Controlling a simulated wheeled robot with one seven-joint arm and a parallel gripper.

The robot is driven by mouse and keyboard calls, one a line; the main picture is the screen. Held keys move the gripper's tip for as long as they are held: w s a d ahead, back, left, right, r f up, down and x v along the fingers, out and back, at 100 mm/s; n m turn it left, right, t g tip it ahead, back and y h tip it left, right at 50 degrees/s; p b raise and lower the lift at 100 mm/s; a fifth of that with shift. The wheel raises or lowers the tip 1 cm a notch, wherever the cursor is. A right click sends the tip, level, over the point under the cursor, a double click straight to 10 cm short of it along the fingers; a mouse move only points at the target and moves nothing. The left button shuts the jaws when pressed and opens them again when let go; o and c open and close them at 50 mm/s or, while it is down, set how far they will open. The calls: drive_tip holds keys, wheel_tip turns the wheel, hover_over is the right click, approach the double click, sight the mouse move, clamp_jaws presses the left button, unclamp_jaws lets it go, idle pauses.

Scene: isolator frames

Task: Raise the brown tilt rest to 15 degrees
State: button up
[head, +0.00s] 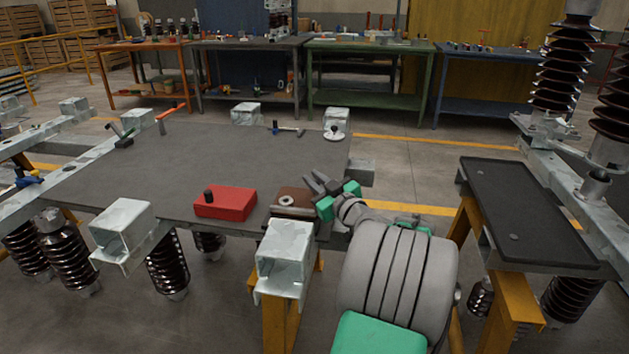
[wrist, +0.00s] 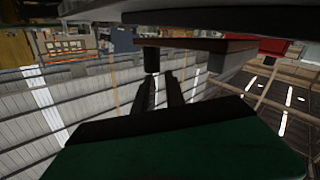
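The brown tilt rest (head: 292,196) lies at the near edge of the dark grey table, partly hidden by my gripper. A pale ring-like part sits on it. In the wrist view its brown plate (wrist: 205,44) shows edge-on at the top; I cannot read its angle. A short dark cylinder (wrist: 151,60) hangs just beyond my fingertips, near the plate's left end. My gripper (head: 316,181) is at the right side of the rest, its two dark fingers apart with nothing seen between them. The fingers also show in the wrist view (wrist: 161,80). I cannot tell whether they touch anything.
A red box (head: 226,205) with a black knob stands just left of the rest. Galvanised beam ends (head: 285,252) stick out at the near edge. A blue-handled tool (head: 287,130) lies at the back. The table's middle (head: 200,160) is clear. A black-topped stand (head: 520,210) is at right.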

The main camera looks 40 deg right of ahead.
clamp_jaws()
idle(0.8)
drive_tip(key=shift+c, duration=0.8)
unclamp_jaws()
drive_tip(key=o, duration=0.8)
